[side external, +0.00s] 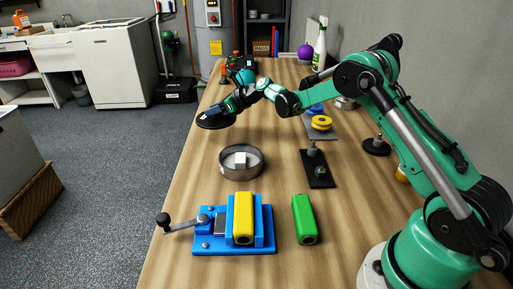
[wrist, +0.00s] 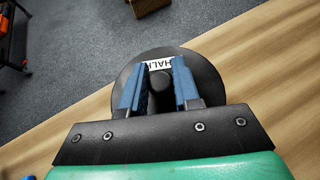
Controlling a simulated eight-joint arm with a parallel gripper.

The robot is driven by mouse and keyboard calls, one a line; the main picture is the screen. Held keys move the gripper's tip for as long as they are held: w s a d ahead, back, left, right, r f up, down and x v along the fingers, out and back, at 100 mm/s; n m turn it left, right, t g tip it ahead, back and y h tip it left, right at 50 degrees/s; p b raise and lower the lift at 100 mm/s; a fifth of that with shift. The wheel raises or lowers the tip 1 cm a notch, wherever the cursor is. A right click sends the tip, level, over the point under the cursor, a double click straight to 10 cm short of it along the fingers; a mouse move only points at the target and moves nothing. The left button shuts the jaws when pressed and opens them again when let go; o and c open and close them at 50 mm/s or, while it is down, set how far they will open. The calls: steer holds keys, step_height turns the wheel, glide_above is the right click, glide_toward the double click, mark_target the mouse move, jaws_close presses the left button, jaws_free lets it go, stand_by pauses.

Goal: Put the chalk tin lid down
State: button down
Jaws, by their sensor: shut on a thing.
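The chalk tin lid (side external: 212,122) is a black disc, held a little beyond the open tin near the table's left edge. In the wrist view the lid (wrist: 195,62) shows a white label, partly hidden, reading part of "CHALK". My gripper (wrist: 160,78) has its blue fingers shut on the lid's black knob; it also shows in the side view (side external: 221,111). Whether the lid touches the wood is unclear. The round metal tin (side external: 257,171) stands open on the table with a white block inside.
A blue vise (side external: 262,242) with a yellow block (side external: 243,218) and a green block (side external: 305,218) stand in front. A black peg base (side external: 318,182), another black knobbed disc (side external: 377,148) and yellow rings (side external: 321,123) lie right. Bare wood (side external: 285,140) lies right of the tin.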

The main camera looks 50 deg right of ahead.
mark_target(219, 141)
step_height(219, 141, down, 7)
steer(key=shift+f, duration=0.15)
steer(key=shift+f, duration=0.1)
stand_by(0.3)
steer(key=c, duration=0.6)
jaws_free()
steer(key=shift+c, duration=0.2)
